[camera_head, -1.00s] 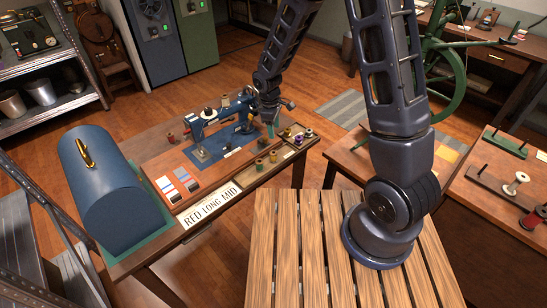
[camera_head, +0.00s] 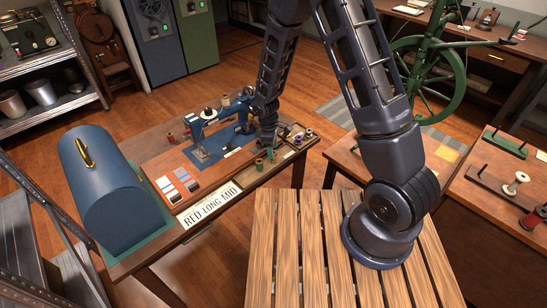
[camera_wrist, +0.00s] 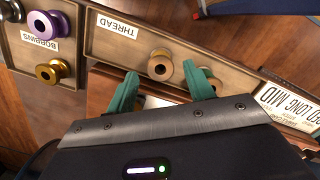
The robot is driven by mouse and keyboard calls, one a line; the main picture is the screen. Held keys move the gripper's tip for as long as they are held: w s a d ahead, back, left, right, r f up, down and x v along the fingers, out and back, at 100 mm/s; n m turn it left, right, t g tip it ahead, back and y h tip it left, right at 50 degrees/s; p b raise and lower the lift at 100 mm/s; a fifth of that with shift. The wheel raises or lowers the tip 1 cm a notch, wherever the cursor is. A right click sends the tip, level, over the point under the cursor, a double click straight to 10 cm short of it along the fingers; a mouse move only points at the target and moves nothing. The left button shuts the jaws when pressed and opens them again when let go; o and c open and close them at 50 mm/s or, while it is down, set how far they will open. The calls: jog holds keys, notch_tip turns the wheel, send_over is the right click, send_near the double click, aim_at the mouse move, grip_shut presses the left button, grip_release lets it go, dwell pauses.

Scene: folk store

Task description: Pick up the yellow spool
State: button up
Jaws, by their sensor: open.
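A spool with tan ends (camera_wrist: 160,65) stands in the tray's thread compartment (camera_wrist: 118,48); its thread looks yellowish, but little of it shows. My gripper (camera_wrist: 162,88) is open, with its green fingertips to the left and right of this spool, and nothing is visibly held. In the head view my gripper (camera_head: 268,153) is low over the tray at the table's front edge. Another spool (camera_wrist: 213,80) is partly hidden behind the right finger in the wrist view. In the head view a spool (camera_head: 259,165) shows just left of the fingers.
The bobbins compartment holds a gold bobbin (camera_wrist: 52,71) and a purple bobbin (camera_wrist: 46,24). A blue sewing machine (camera_head: 207,128) stands behind the tray. A lettered sign (camera_head: 212,205) and a blue domed case (camera_head: 105,185) are to the left. A slatted wooden surface (camera_head: 290,245) lies in front.

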jog(key=shift+d+f, duration=0.2)
jog(key=shift+f, duration=1.35)
jog(key=shift+c, duration=0.4)
jog(key=c, duration=0.9)
jog(key=shift+r, duration=0.1)
